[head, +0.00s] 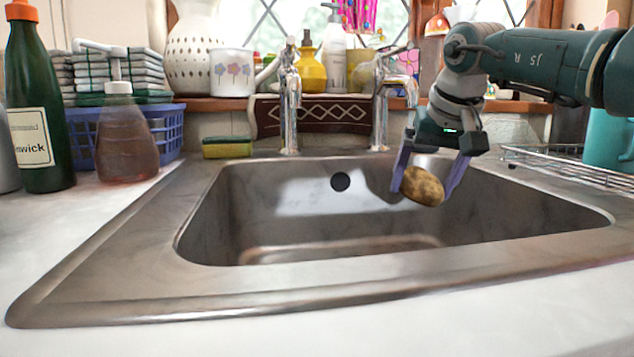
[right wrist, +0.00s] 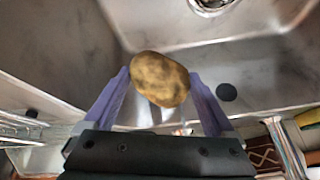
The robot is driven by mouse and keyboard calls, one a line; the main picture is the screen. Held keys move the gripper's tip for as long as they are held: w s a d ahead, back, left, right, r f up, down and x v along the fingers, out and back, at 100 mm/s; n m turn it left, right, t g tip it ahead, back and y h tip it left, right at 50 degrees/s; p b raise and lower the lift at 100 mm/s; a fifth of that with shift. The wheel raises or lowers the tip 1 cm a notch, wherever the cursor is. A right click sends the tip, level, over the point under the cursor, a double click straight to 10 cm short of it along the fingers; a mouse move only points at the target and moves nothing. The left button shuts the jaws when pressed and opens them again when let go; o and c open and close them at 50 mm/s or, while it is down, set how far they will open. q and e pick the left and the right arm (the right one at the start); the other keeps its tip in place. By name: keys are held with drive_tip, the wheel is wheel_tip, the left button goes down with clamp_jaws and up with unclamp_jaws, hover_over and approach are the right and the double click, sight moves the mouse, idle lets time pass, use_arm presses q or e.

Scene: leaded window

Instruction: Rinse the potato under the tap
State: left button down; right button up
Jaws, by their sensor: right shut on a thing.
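The brown potato (head: 423,187) is between the purple fingers of my right gripper (head: 430,184), which is shut on it. It hangs over the right part of the steel sink basin (head: 300,215), above the floor of the basin. The right tap (head: 380,105) is chrome; its spout points forward just left of my right wrist, above the potato. I cannot tell whether water runs from it. The left tap (head: 289,100) stands apart to the left. In the right wrist view the potato (right wrist: 160,79) sits at the fingertips (right wrist: 160,82). My left gripper is not in view.
A yellow-green sponge (head: 228,148) lies behind the sink's left side. A soap bottle (head: 124,140), a green bottle (head: 38,100) and a blue basket (head: 167,132) stand at left. A wire rack (head: 570,168) is at right. The front counter is clear.

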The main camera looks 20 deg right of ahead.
drive_tip(key=shift+d, duration=0.15)
idle(0.3)
drive_tip(key=shift+s+d+p, duration=0.35)
drive_tip(key=shift+s+p, duration=0.05)
drive_tip(key=shift+p, duration=0.05)
drive_tip(key=shift+w+a, duration=0.1)
drive_tip(key=shift+w+a, duration=0.3)
drive_tip(key=shift+a, duration=0.1)
drive_tip(key=shift+d, duration=0.1)
drive_tip(key=shift+s+d+p, duration=0.35)
drive_tip(key=shift+s+d, duration=0.05)
